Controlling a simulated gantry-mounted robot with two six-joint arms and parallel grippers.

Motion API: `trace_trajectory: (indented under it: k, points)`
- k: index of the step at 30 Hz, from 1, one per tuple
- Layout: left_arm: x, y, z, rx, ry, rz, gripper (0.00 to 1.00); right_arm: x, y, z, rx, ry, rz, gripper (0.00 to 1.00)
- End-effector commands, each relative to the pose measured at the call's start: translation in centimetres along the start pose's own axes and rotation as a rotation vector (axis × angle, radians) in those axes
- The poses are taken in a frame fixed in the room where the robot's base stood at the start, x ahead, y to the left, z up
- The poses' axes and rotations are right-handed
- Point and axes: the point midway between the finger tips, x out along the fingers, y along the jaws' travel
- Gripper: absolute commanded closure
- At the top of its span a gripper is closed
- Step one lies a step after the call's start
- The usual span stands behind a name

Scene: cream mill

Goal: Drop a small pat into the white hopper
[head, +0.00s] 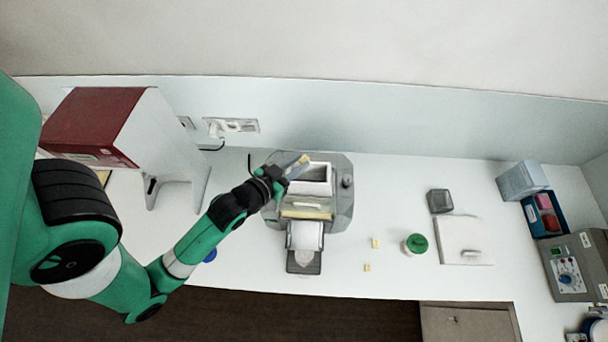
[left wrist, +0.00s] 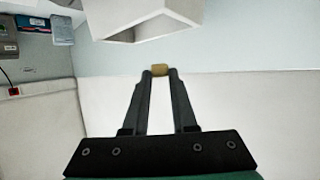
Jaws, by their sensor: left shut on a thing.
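My left gripper (head: 297,166) is shut on a small yellow pat (head: 304,158), held at the fingertips over the left back part of the white hopper (head: 317,188). In the left wrist view the tan pat (left wrist: 160,70) sits between the two fingertips (left wrist: 160,78). The white hopper (left wrist: 150,22) shows there beyond the pat, apart from it in the picture. Two more small yellow pats lie on the table, one (head: 376,243) behind the other (head: 367,267), right of the machine. My right gripper is not in view.
The hopper is on a grey mill (head: 342,207). A green-lidded jar (head: 416,243), white board (head: 465,232) and grey box (head: 439,201) stand to its right. A red and white cabinet (head: 105,115) is left. Bins and an instrument (head: 578,268) line the far right.

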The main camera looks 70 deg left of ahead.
Motion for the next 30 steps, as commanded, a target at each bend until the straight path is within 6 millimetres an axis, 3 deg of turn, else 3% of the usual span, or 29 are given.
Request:
trace_trajectory:
  k: [4, 6, 18, 19, 24, 30]
  points:
    - [0.8, 0.0, 2.1, 0.001, -0.002, 0.000, 1.00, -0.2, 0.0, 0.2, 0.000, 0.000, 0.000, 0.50]
    - [1.3, 0.0, 3.1, 0.001, 0.001, 0.000, 1.00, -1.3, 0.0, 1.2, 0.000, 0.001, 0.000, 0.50]
    - [1.4, 0.0, 3.5, 0.001, 0.001, 0.000, 1.00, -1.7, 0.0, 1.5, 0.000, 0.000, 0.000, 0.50]
    - [1.4, 0.0, 3.5, 0.001, 0.001, 0.000, 0.71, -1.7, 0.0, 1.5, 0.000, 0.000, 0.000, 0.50]
    - [1.4, 0.0, 3.5, 0.001, 0.001, 0.000, 0.40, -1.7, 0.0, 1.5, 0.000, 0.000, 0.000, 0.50]
    - [1.4, 0.0, 3.5, 0.001, 0.001, 0.000, 0.40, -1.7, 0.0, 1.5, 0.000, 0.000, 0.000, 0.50]
